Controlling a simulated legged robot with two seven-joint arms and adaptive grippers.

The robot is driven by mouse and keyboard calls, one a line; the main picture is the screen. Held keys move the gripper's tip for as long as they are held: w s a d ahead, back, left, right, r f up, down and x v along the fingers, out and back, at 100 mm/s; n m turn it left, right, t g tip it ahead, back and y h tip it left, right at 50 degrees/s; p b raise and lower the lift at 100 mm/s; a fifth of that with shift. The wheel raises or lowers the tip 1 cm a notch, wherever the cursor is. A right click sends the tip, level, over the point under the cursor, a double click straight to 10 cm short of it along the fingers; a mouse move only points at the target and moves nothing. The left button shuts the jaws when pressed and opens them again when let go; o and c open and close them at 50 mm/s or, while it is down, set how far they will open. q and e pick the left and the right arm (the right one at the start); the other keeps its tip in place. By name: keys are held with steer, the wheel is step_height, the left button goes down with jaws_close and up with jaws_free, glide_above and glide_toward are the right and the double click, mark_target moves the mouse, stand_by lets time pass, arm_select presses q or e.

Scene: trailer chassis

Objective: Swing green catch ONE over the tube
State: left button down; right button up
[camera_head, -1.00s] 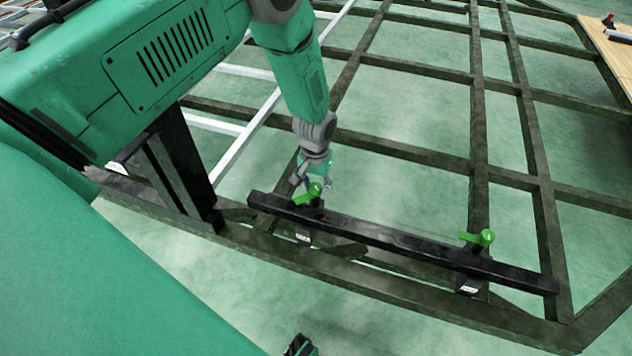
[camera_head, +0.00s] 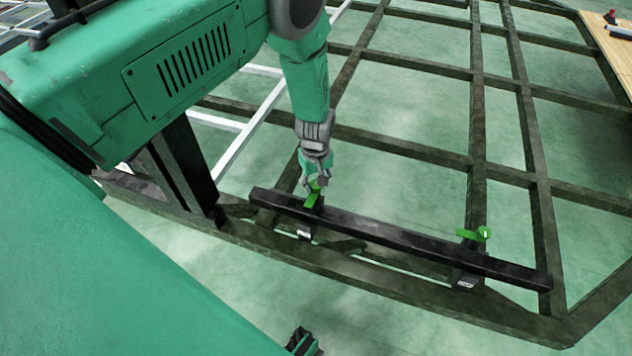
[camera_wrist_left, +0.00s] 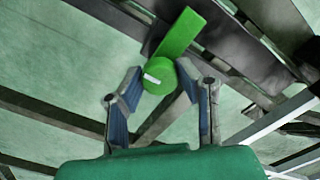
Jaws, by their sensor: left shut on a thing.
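A black tube (camera_head: 400,236) lies along the chassis's near rail. Two green catches stand at its far side. The left catch (camera_head: 312,198) has its lever pointing toward and partly over the tube. The right catch (camera_head: 474,236) has its lever pointing left, roughly along the tube. I cannot read which is numbered one. My left gripper (camera_head: 315,184) is shut on the left catch at its round knob. In the left wrist view, the knob of this catch (camera_wrist_left: 160,75) sits between the fingertips of my gripper (camera_wrist_left: 160,86), and its lever reaches up across the dark tube (camera_wrist_left: 235,55).
Dark chassis beams (camera_head: 400,150) form an open grid over the green floor. A black post (camera_head: 178,170) stands left of the tube. A wooden board (camera_head: 608,45) lies at the far right with small items on it.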

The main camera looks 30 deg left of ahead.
stand_by(0.4)
arm_select(q)
steer(key=c, duration=1.2)
jaws_free()
step_height(320, 180, up, 12)
steer(key=shift+f, duration=0.1)
